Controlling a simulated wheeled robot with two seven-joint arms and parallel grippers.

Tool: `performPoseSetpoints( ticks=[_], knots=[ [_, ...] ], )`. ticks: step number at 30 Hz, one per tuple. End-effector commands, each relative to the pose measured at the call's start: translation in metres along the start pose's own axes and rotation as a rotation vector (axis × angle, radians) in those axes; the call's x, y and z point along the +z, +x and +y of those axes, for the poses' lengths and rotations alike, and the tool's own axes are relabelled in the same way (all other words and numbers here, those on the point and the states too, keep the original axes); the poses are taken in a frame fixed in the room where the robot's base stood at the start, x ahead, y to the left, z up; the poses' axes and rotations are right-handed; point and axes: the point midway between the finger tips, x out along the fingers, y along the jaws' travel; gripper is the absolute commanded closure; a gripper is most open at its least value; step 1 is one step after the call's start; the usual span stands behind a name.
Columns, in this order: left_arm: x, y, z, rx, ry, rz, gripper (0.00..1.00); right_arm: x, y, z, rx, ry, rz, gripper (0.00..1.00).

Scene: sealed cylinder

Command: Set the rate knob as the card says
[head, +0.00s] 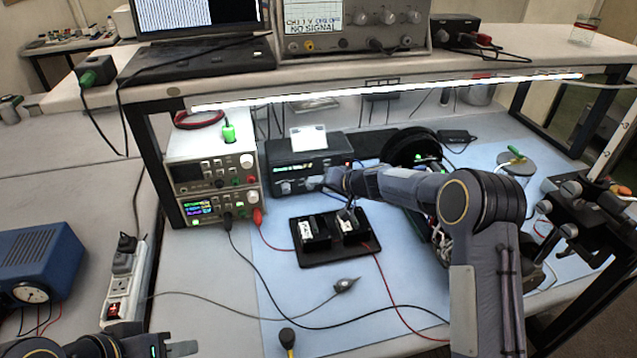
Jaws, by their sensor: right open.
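A dark instrument box (283,160) with a lit green readout stands on the bench under the shelf. Knobs (286,187) show low on its front, too small to read their setting or labels. A white card (309,138) stands on top of the box; its writing is too small to read. My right gripper (328,186) is open at the box's front, by the right-hand knob, and partly hides it. Contact cannot be told. My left gripper (183,348) is low at the left bottom edge, far from the box, and partly cut off.
A black tray (330,255) with two small modules sits just in front of the box. Stacked power supplies (212,180) stand left of it. Red and black leads cross the blue mat (300,335). The lit shelf edge (400,92) hangs above.

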Motion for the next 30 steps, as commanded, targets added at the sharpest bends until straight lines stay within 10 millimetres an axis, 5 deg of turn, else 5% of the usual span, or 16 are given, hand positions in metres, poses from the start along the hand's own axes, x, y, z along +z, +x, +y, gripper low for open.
performPoseSetpoints(
  ticks=[7, 17, 27, 30],
  knots=[
    [-0.006, -0.011, 0.005, 0.000, 0.000, 0.000, 0.64, -0.001, 0.029, -0.001, 0.001, -0.002, 0.000, 0.56],
    [-0.006, -0.011, 0.005, 0.000, 0.000, 0.000, 0.64, 0.000, 0.035, 0.000, 0.000, -0.001, 0.001, 0.56],
    [-0.006, -0.011, 0.005, 0.000, 0.000, 0.000, 0.64, 0.000, 0.035, 0.000, 0.000, -0.001, 0.001, 0.98],
    [-0.005, -0.010, 0.005, 0.000, 0.000, 0.000, 0.64, 0.000, 0.035, 0.001, -0.001, 0.000, 0.001, 1.00]
  ],
)
